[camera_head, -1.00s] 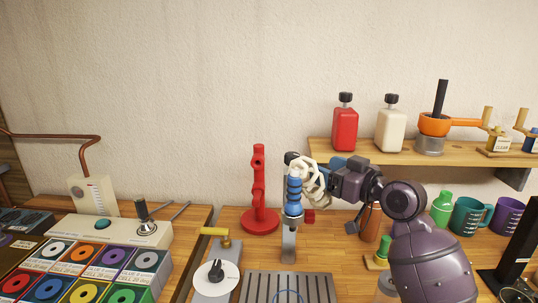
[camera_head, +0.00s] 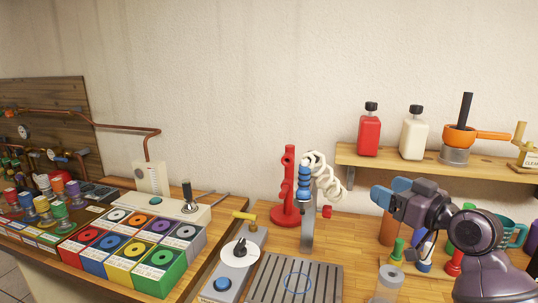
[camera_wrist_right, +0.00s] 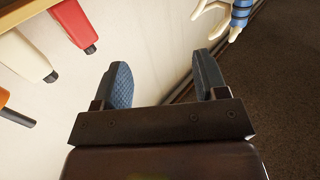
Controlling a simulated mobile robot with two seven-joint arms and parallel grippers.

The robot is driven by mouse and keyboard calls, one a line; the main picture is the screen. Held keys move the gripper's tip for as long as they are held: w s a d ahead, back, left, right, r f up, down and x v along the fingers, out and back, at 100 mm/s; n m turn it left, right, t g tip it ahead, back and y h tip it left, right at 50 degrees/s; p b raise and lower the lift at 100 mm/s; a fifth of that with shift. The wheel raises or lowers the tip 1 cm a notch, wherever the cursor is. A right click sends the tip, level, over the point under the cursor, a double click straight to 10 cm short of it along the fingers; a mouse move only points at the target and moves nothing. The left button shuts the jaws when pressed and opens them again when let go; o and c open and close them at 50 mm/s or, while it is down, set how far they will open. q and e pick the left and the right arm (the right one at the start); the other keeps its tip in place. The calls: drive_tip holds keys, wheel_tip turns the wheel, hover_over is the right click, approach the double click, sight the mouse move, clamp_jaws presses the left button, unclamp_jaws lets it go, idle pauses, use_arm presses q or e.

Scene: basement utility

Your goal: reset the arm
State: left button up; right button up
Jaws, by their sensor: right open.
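My right arm comes in from the right in the head view. Its gripper (camera_head: 388,194) is in the air above the right part of the wooden counter (camera_head: 345,236), pointing left. In the right wrist view the two blue pads of this gripper (camera_wrist_right: 160,84) stand wide apart with nothing between them. A blue-handled tool with a cream coiled hose (camera_head: 307,190) stands to the left of the gripper, apart from it; part of it shows at the top of the wrist view (camera_wrist_right: 238,14). My left gripper is not in view.
A red stand (camera_head: 288,190) is behind the coiled-hose tool. A shelf (camera_head: 400,160) above holds a red bottle (camera_head: 369,134), a cream bottle (camera_head: 412,137) and an orange pan (camera_head: 458,136). Cups and small bottles are near my right arm. Coloured boxes (camera_head: 125,255) fill the left.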

drive_tip(key=s+f+m+g+h, duration=0.1)
drive_tip(key=s+f+g+h, duration=0.2)
drive_tip(key=s+f, duration=0.6)
drive_tip(key=s+f+m+g+h, duration=0.15)
drive_tip(key=s+f, duration=0.35)
drive_tip(key=f, duration=0.7)
drive_tip(key=s+d+f+m+g+h, duration=0.1)
drive_tip(key=s+f+m+g+h, duration=0.3)
drive_tip(key=s, duration=0.7)
drive_tip(key=s+d+f+n+g+h, duration=0.1)
drive_tip(key=s+d+f+g+h, duration=0.15)
drive_tip(key=s+f, duration=0.6)
drive_tip(key=w+f+t+y, duration=0.1)
drive_tip(key=w+f+t, duration=0.4)
drive_tip(key=f+t, duration=0.2)
drive_tip(key=shift+a+f+y, duration=0.3)
drive_tip(key=shift+a+f, duration=0.15)
drive_tip(key=shift+f, duration=0.15)
drive_tip(key=shift+d, duration=0.1)
